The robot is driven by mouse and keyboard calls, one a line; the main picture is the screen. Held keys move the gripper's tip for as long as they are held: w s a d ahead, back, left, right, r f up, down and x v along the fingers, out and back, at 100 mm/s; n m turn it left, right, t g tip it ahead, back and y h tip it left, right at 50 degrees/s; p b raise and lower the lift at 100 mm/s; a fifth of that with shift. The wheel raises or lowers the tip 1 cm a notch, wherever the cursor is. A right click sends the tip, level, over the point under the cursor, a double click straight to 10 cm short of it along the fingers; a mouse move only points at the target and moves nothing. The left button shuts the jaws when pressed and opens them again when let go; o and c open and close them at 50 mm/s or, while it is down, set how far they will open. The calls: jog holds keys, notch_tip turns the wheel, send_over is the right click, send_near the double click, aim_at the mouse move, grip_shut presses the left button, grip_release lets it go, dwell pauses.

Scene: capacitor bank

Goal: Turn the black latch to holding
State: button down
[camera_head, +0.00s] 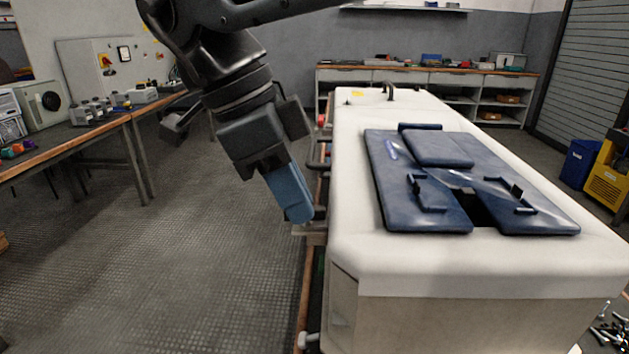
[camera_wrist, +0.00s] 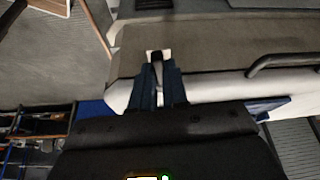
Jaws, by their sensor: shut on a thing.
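The black latch (camera_wrist: 157,57) shows in the wrist view as a small dark piece against a light plate, between the blue fingertips. My gripper (camera_wrist: 160,75) is shut on it at the edge of the pale cabinet (camera_wrist: 205,60). In the head view my gripper (camera_head: 298,212) points down at the left side of the white cabinet (camera_head: 450,272), with its blue fingers at that side. There the latch is hidden behind the fingers. The latch's exact angle is hard to tell.
Blue panels (camera_head: 390,180) with black handles lie on the cabinet top. A dark bar handle (camera_wrist: 285,60) sits right of the latch in the wrist view. A workbench (camera_head: 130,115) stands at the left. The floor (camera_head: 200,260) between bench and cabinet is clear.

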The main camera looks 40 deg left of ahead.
jog(key=shift+w+r+m, duration=0.1)
jog(key=shift+m, duration=0.5)
jog(key=shift+g+p, duration=0.3)
jog(key=c, duration=1.4)
grip_release()
jog(key=v, duration=0.7)
jog(key=shift+a+r, duration=0.25)
jog(key=shift+r, duration=0.05)
